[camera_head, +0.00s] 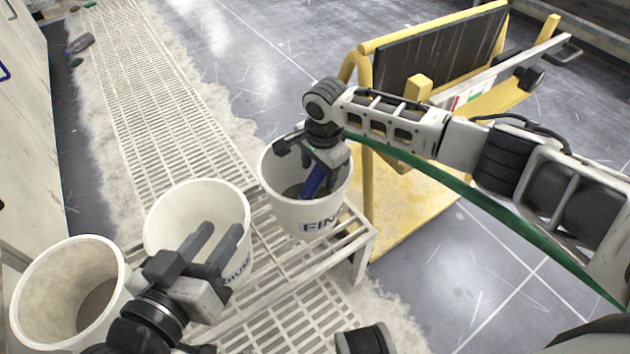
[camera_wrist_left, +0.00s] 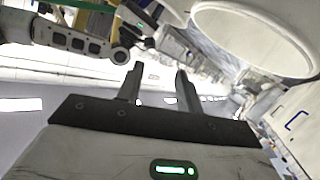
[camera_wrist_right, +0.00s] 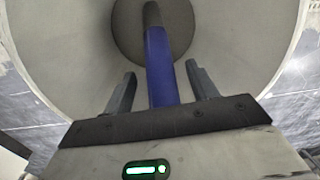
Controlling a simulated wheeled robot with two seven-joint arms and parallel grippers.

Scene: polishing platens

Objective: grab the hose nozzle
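The hose nozzle, a blue handle with a dark end, is in the white bucket marked "FIN…" (camera_head: 307,215). It shows in the head view (camera_head: 314,181) and, larger, in the right wrist view (camera_wrist_right: 160,68). My right gripper (camera_head: 300,166) is over this bucket's mouth. In the right wrist view its fingers (camera_wrist_right: 161,75) are apart, with the blue handle between them and gaps on both sides. A green hose (camera_head: 450,180) runs below my right arm to the lower right; its join with the nozzle is hidden. My left gripper (camera_head: 222,232) is open and empty above the middle bucket.
The middle white bucket (camera_head: 190,193) and another white bucket (camera_head: 60,255) stand to the left. The buckets are by a white slatted rack (camera_head: 270,265). A yellow-framed cart (camera_head: 405,205) with a dark panel stands behind my right arm. Grey tiled floor (camera_head: 480,270) is open at the lower right.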

